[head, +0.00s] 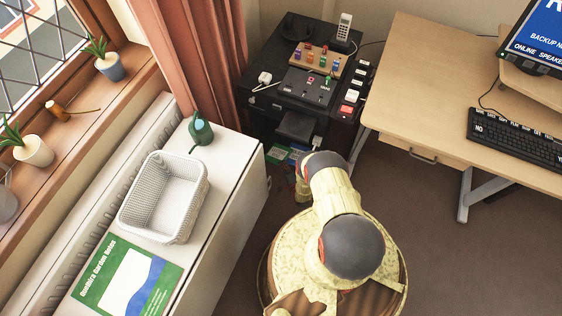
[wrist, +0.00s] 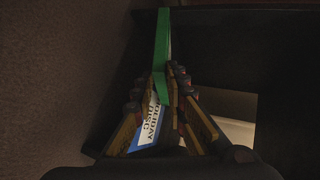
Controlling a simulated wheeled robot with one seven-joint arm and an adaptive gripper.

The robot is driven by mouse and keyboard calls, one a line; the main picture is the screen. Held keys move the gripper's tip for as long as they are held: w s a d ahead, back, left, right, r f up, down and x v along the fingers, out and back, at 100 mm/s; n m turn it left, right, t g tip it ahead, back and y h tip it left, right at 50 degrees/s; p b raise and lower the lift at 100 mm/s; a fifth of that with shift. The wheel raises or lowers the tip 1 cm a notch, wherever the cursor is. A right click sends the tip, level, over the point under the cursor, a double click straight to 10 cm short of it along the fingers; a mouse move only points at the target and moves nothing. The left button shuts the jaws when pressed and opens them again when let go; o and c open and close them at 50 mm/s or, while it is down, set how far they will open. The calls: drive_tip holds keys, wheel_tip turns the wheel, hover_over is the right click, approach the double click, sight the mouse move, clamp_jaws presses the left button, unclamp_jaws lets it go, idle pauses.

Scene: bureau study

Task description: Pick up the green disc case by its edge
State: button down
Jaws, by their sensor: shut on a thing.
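The green disc case (wrist: 162,42) shows edge-on in the wrist view, as a narrow upright green strip. My gripper (wrist: 165,85) is shut on it, with the fingers on either side of its edge. A blue and white label reading "HOLIDAY DISC" (wrist: 148,130) shows between the fingers; I cannot tell whether it belongs to the held case. In the head view my arm hides the gripper. A green patch (head: 277,154) and a blue patch (head: 297,152) show low down by the dark cabinet; I cannot tell whether the green one is the held case.
The dark cabinet (head: 262,99) stands close ahead, with a tray-like part (head: 300,125) jutting out above the coloured patches. A white unit (head: 232,200) with a basket (head: 165,197) is on the left. A wooden desk (head: 425,75) is on the right. Carpet (head: 430,270) is clear at lower right.

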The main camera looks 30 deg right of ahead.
drive_tip(key=p+v, duration=0.2)
drive_tip(key=v, duration=0.4)
drive_tip(key=shift+s, duration=0.3)
